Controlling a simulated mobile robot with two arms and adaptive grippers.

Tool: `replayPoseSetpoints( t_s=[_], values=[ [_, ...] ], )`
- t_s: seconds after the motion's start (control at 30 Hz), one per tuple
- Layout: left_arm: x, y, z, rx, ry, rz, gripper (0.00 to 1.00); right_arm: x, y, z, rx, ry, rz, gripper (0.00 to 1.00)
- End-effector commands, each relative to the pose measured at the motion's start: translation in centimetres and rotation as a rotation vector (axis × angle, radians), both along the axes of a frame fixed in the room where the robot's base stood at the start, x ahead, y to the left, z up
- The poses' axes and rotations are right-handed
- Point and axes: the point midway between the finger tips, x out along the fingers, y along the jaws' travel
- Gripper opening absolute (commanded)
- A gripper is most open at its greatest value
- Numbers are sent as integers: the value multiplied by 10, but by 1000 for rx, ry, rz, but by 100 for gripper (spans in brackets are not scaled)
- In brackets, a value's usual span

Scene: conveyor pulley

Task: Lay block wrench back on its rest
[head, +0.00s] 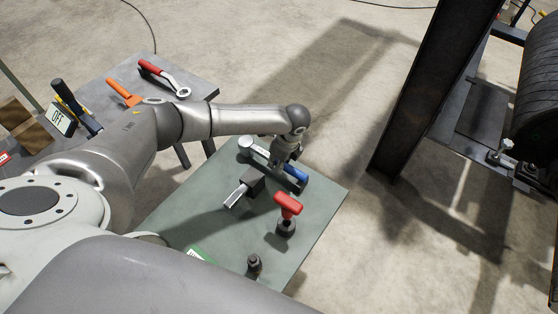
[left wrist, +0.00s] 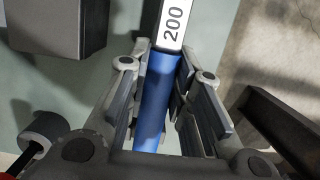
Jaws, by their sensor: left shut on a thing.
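The block wrench has a blue handle (head: 296,174) and a silver head (head: 246,143), over the grey-green table. In the left wrist view its blue handle (left wrist: 152,115) runs between the fingers, with a pale shank marked "200" (left wrist: 172,22). My left gripper (head: 285,160) is shut on the blue handle; its fingers lie on both sides in the left wrist view (left wrist: 160,95). A dark block (head: 255,179) with a silver bar stands close beside the wrench. I cannot tell which dark piece is the rest, or whether the wrench touches it. My right gripper is not in view.
A red-handled tool (head: 288,204) stands upright on the grey-green table (head: 318,213), with a small dark fitting (head: 254,263) nearer me. A grey side table (head: 200,87) at left holds a red-handled wrench (head: 165,77) and an orange-handled tool (head: 123,92). A dark steel post (head: 418,90) stands right.

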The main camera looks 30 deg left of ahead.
Motion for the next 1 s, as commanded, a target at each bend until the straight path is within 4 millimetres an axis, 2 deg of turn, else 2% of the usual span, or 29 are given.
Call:
replayPoseSetpoints(
  t_s=[0.83,0.87,1.0],
  values=[
    [1,0,-16,0,-1,0,0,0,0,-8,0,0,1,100],
    [1,0,-15,0,-2,0,25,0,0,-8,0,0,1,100],
    [1,0,-15,0,-1,0,43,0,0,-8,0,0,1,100]
  ],
)
